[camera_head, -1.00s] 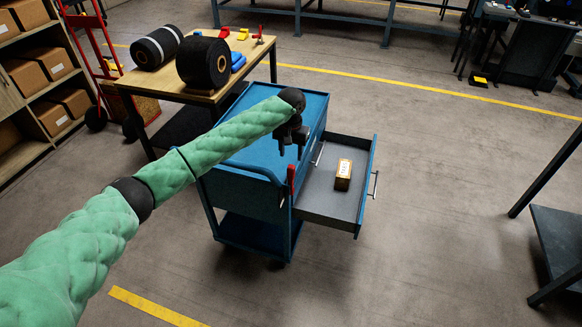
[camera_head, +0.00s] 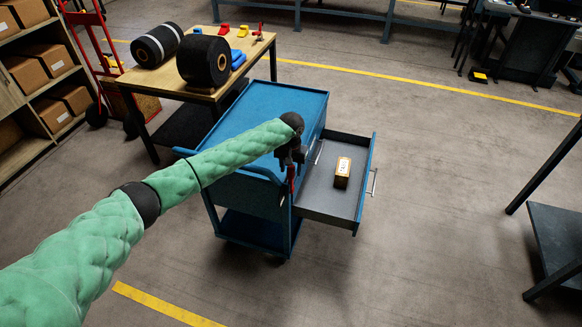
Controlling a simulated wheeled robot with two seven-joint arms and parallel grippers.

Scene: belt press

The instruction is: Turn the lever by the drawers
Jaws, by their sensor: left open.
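The red lever (camera_head: 291,183) stands at the front corner of the blue drawer cart (camera_head: 262,101), beside the open drawer. Its upper part is hidden by my left gripper. My left gripper (camera_head: 291,163) is open and points down over the lever's top. I cannot tell whether its fingers stand around the lever or in front of it. The drawer (camera_head: 320,190) is pulled out to the right, and a small brown box (camera_head: 342,173) with a white label lies in it. My right gripper is not in view.
A wooden table (camera_head: 215,92) with black rolls (camera_head: 203,60) stands behind the cart. Shelves with cardboard boxes (camera_head: 27,75) and a red hand truck (camera_head: 88,50) are at the left. A dark bench (camera_head: 558,245) is at the right. The floor around the drawer is clear.

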